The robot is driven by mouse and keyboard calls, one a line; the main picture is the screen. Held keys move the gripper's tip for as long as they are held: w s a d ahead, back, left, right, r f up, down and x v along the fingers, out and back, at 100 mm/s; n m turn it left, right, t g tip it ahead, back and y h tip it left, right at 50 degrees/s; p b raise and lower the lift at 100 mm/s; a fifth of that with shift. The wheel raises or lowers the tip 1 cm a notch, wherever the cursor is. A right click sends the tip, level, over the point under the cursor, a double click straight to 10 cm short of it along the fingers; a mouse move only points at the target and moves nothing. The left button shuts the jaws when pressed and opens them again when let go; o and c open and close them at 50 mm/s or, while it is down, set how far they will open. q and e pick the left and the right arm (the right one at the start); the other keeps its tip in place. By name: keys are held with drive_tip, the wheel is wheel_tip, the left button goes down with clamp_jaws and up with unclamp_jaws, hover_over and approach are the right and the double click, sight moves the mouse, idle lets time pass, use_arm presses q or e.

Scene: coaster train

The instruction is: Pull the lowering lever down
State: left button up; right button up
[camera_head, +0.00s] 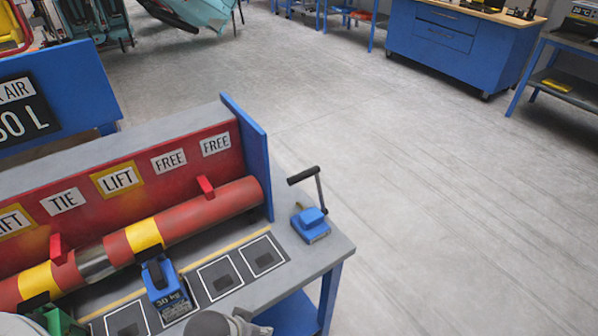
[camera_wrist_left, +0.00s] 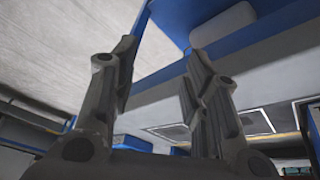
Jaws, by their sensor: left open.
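The lever (camera_head: 320,188) stands at the right end of the workbench, a thin grey arm with a black handle pointing left at its top. It rises from a blue base (camera_head: 311,228) on the bench top, and the handle is up. My left gripper (camera_wrist_left: 164,55) is open and empty in the left wrist view, its two dark fingers well apart. The lever cannot be made out for certain in that view. A grey rounded part at the bottom of the head view looks like my own arm. My right gripper is not in view.
A red cylinder (camera_head: 205,208) with yellow bands lies along the bench under LIFT, TIE and FREE labels. A blue 30 kg weight (camera_head: 168,293) stands before it, beside white-outlined squares. A blue end panel (camera_head: 257,160) stands behind the lever. The floor (camera_head: 430,190) at right is clear.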

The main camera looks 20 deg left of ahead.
use_arm(q)
wheel_tip(320, 180, up, 6)
drive_tip(key=w+n+t, duration=0.1)
drive_tip(key=w+n, duration=0.1)
drive_tip(key=w, duration=0.1)
drive_tip(key=n+t+h, duration=0.4)
drive_tip(key=n+t, duration=0.6)
drive_tip(key=n, duration=0.9)
approach(299, 178)
drive_tip(key=w, duration=0.1)
drive_tip(key=x, duration=0.3)
drive_tip(key=p+x, duration=0.1)
drive_tip(key=x, duration=0.2)
drive_tip(key=f+x, duration=0.1)
drive_tip(key=x, duration=0.3)
drive_tip(key=shift+a, duration=0.15)
clamp_jaws()
